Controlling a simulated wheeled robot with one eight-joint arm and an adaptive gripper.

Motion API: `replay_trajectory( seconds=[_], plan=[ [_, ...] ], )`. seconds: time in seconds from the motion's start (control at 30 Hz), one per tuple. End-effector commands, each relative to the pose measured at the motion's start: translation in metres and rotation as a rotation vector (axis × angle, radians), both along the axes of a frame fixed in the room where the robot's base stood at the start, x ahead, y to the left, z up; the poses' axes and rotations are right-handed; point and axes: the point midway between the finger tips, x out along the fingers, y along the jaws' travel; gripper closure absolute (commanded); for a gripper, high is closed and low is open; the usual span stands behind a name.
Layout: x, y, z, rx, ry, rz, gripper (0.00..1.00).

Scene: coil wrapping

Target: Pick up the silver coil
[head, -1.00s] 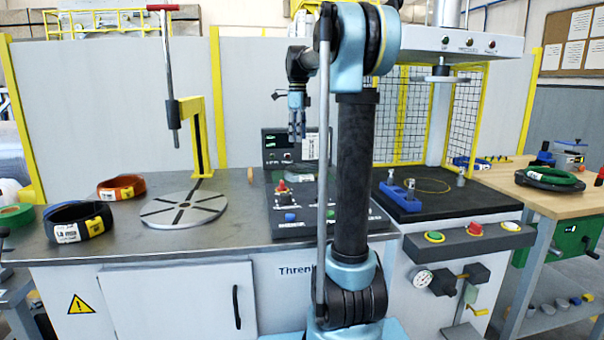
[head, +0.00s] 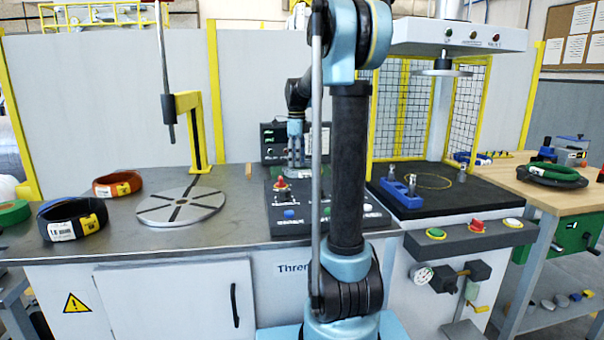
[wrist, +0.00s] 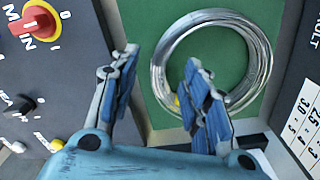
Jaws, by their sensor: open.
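The silver coil (wrist: 212,18) is a shiny metal ring lying on a green surface in the wrist view. My gripper (wrist: 162,68) is open and empty. Its left finger shows left of the ring and its right finger covers part of the ring's opening and lower rim. The ring's left rim shows between the fingers. I cannot tell the exact height left between fingertips and coil.
The panel (head: 290,222) has a red knob (wrist: 38,20) and other controls close to my gripper. A round slotted turntable (head: 182,207), an orange coil (head: 117,184) and a black coil (head: 73,220) lie to the left. A press with a mesh guard (head: 405,115) stands right.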

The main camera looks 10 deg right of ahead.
Motion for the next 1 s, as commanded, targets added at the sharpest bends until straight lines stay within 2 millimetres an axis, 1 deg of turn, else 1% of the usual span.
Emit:
replay_trajectory(
  seconds=[0.17,0.4,0.5,0.63,0.83,0.87,0.9,0.97,1.0],
  plan=[
    [0.0,-0.001,-0.009,0.0,0.0,0.0,0.57],
    [0.001,-0.005,-0.04,0.0,0.0,0.0,0.57],
    [0.001,-0.005,-0.05,0.0,0.0,0.001,0.57],
    [0.001,-0.005,-0.056,0.0,0.0,0.001,0.57],
    [0.001,-0.004,-0.056,0.0,0.0,0.002,0.57],
    [0.001,-0.004,-0.056,0.0,0.0,0.002,0.62],
    [0.001,-0.004,-0.056,0.0,0.0,0.002,0.71],
    [0.001,-0.004,-0.056,0.0,0.0,0.002,0.84],
    [0.001,-0.004,-0.056,0.0,0.0,0.002,0.93]
  ],
)
